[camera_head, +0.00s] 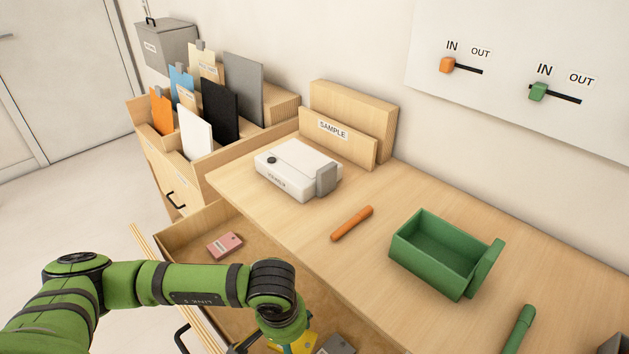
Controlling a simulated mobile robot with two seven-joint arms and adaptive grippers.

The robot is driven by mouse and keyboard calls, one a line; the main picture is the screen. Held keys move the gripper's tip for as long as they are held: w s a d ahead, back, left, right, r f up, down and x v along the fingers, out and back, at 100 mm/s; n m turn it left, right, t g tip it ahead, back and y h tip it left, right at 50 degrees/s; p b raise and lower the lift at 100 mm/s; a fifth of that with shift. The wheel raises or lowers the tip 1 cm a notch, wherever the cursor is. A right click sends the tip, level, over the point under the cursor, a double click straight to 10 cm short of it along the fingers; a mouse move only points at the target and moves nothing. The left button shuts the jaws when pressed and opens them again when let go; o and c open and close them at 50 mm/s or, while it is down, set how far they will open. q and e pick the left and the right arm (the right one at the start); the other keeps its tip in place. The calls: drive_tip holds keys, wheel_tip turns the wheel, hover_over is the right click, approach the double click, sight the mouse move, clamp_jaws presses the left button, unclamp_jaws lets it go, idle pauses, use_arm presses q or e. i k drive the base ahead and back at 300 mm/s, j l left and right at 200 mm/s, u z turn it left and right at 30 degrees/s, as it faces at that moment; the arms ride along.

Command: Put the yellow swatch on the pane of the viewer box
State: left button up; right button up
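The viewer box (285,184) is a white box on the worktop, with a dark round knob on top and a grey block at its right end. I cannot make out its pane clearly. The yellow swatch (303,343) shows partly at the bottom edge, in the open drawer (190,233). My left gripper (266,345) reaches down into the drawer beside the yellow swatch. Its fingers are mostly cut off by the frame edge and hidden by the wrist, so its hold is unclear. My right gripper is not visible.
A pink swatch (224,245) and a grey swatch (336,345) lie in the drawer. An orange rod (352,223), a green bin (425,270) and a green rod (520,328) are on the worktop. The SAMPLE rack (345,146) stands behind the viewer box. Upright cards (220,110) fill the left organiser.

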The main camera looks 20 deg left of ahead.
sight(295, 153)
drive_tip(key=j+z, duration=0.3)
drive_tip(key=j, duration=0.2)
drive_tip(key=j+z, duration=0.35)
drive_tip(key=j, duration=0.2)
drive_tip(key=k+j+z, duration=0.1)
drive_tip(key=j+z, duration=0.2)
drive_tip(key=j, duration=0.2)
drive_tip(key=k+j+z, duration=0.15)
drive_tip(key=j+z, duration=0.2)
drive_tip(key=j, duration=0.15)
